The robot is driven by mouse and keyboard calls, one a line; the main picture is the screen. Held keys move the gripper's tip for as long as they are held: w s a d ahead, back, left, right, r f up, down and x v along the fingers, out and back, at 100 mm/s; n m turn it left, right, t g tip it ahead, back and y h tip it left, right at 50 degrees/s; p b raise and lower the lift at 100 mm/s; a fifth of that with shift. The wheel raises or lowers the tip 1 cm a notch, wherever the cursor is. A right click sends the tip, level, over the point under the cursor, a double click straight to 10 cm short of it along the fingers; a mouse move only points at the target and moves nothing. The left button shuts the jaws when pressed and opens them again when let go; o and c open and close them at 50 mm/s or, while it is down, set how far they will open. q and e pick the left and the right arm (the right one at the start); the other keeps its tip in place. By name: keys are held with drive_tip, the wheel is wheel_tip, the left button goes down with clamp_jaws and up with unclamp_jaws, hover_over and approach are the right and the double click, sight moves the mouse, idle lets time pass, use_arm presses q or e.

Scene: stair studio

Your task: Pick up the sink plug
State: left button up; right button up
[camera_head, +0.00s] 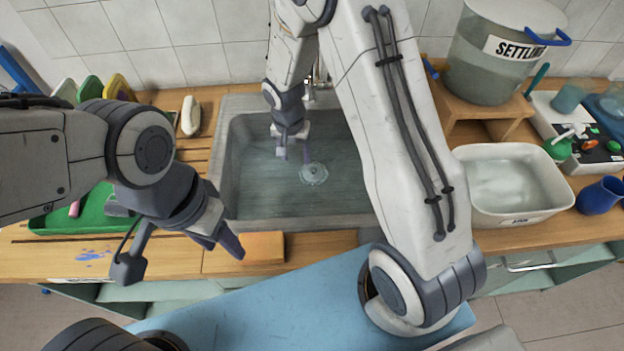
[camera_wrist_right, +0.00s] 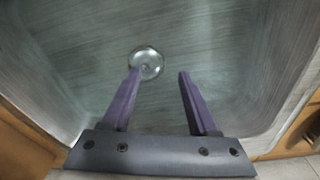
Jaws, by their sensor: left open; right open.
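A round, shiny metallic disc, which looks like the sink plug (camera_head: 313,174), sits on the floor of the grey sink (camera_head: 228,165). I cannot tell whether it is seated in the drain. My right gripper (camera_head: 293,156) reaches down into the sink, just left of the disc. In the right wrist view, its purple fingers (camera_wrist_right: 160,72) are apart with nothing between them. The disc (camera_wrist_right: 146,62) shows just beyond the left fingertip. My left gripper (camera_head: 180,260) is open and empty over the counter's front edge, left of the sink.
A green tray (camera_head: 90,218) lies left of the sink. A white basin (camera_head: 515,216), a blue jug (camera_head: 599,195) and a "SETTLING" bucket (camera_head: 490,65) on a wooden stand are at the right. A tap (camera_head: 318,90) stands behind the sink.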

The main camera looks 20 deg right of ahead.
sight(313, 177)
drive_tip(key=d+f+m, duration=0.1)
drive_tip(key=d+f, duration=0.1)
drive_tip(key=f, duration=0.1)
drive_tip(key=w+d+f+m, duration=0.1)
drive_tip(key=f, duration=0.3)
drive_tip(key=w+d+f+m, duration=0.1)
drive_tip(key=d+f, duration=0.1)
drive_tip(key=f, duration=0.1)
drive_tip(key=shift+w+d+f, duration=0.25)
drive_tip(key=shift+d, duration=0.05)
drive_tip(key=f, duration=0.5)
drive_tip(key=shift+w+d+f+p, duration=0.25)
drive_tip(key=shift+w+f+p, duration=0.05)
drive_tip(key=shift+w+p, duration=0.1)
clamp_jaws()
